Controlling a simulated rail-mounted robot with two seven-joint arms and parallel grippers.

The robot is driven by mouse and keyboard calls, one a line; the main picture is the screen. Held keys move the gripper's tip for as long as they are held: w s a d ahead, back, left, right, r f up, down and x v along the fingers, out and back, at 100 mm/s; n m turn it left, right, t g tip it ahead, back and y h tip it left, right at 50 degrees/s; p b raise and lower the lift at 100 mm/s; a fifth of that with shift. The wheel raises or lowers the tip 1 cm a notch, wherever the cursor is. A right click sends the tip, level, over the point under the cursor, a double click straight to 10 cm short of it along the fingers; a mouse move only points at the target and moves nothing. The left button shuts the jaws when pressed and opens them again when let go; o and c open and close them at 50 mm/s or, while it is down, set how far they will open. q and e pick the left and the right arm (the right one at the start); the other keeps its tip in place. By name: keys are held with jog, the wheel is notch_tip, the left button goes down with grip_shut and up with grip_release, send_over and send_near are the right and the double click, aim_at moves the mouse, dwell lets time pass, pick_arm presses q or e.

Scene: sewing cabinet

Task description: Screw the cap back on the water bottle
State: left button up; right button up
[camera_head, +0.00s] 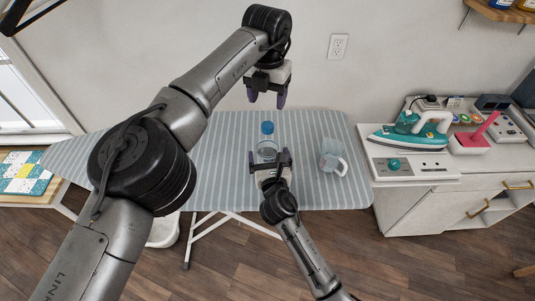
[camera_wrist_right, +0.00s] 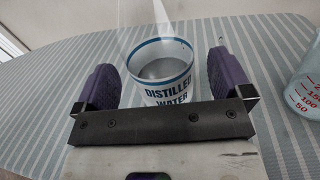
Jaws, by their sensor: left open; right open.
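The clear water bottle (camera_head: 266,148) stands upright on the striped ironing board. Its blue cap (camera_head: 267,127) shows at the bottle's top; I cannot tell whether it is threaded on. In the right wrist view the bottle (camera_wrist_right: 163,75), labelled "DISTILLED WATER", lies between two purple fingers, with a gap at the right finger; the cap is not visible there. My right gripper (camera_head: 270,156) is open at the bottle's near side, and its open fingers also show in the wrist view (camera_wrist_right: 163,82). My left gripper (camera_head: 267,97) is open and empty, above the cap in the head view.
A clear measuring jug (camera_head: 331,160) stands on the ironing board (camera_head: 226,160) right of the bottle, and its red markings show in the right wrist view (camera_wrist_right: 307,90). A teal iron (camera_head: 411,131) and a pink-handled item (camera_head: 475,138) sit on the white cabinet (camera_head: 400,205). The board left of the bottle is clear.

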jog(key=s+d+p, duration=0.1)
jog(key=s+p, duration=0.1)
jog(key=s, duration=0.9)
jog(key=shift+d, duration=0.3)
